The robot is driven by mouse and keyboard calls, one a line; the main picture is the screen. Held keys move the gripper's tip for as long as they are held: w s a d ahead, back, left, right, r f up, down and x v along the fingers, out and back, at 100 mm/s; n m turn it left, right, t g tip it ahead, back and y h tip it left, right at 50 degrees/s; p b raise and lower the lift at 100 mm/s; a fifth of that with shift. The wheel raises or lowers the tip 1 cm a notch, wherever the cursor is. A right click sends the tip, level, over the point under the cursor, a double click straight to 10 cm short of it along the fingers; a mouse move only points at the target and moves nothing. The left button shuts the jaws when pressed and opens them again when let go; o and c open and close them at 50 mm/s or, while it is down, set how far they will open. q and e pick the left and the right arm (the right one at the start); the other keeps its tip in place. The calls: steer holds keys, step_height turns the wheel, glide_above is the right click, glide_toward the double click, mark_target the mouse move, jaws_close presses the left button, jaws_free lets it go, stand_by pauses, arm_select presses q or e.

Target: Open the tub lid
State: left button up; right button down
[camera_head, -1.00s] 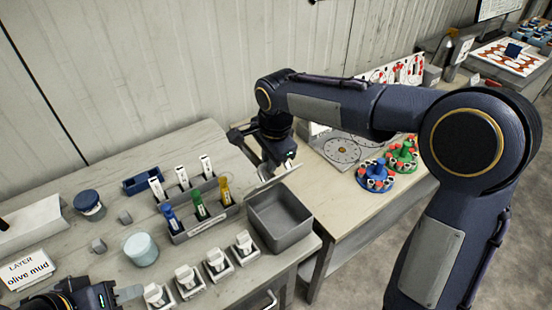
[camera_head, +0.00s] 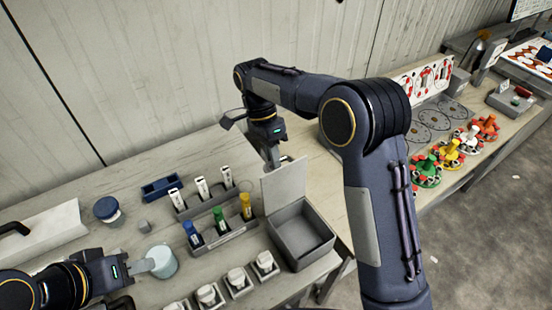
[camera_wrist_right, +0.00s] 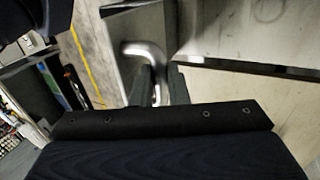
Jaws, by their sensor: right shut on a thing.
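The grey tub (camera_head: 303,240) stands near the right end of the bench, with an empty-looking inside. Its flat lid (camera_head: 284,186) stands nearly upright along the tub's back edge, so the tub's mouth is uncovered. My right gripper (camera_head: 272,158) is behind the lid's upper edge, shut on the lid's handle. In the right wrist view the fingers (camera_wrist_right: 160,88) are at a shiny bent metal handle (camera_wrist_right: 143,52). My left gripper (camera_head: 143,266) is at the lower left, beside a pale blue round jar (camera_head: 164,262); its finger opening is unclear.
A grey rack (camera_head: 224,238) with blue, green and yellow tubes stands left of the tub. White-topped blocks (camera_head: 237,280) line the front. A blue tray (camera_head: 161,187) and blue-lidded jar (camera_head: 107,209) lie further left. A second table (camera_head: 440,185) is at the right.

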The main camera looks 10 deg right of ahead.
steer(key=shift+w+f+g, duration=0.2)
steer(key=shift+w+g, duration=0.05)
steer(key=shift+g, duration=0.05)
steer(key=c, duration=1.4)
jaws_free()
steer(key=shift+d, duration=0.1)
steer(key=shift+r, duration=0.1)
steer(key=v, duration=0.8)
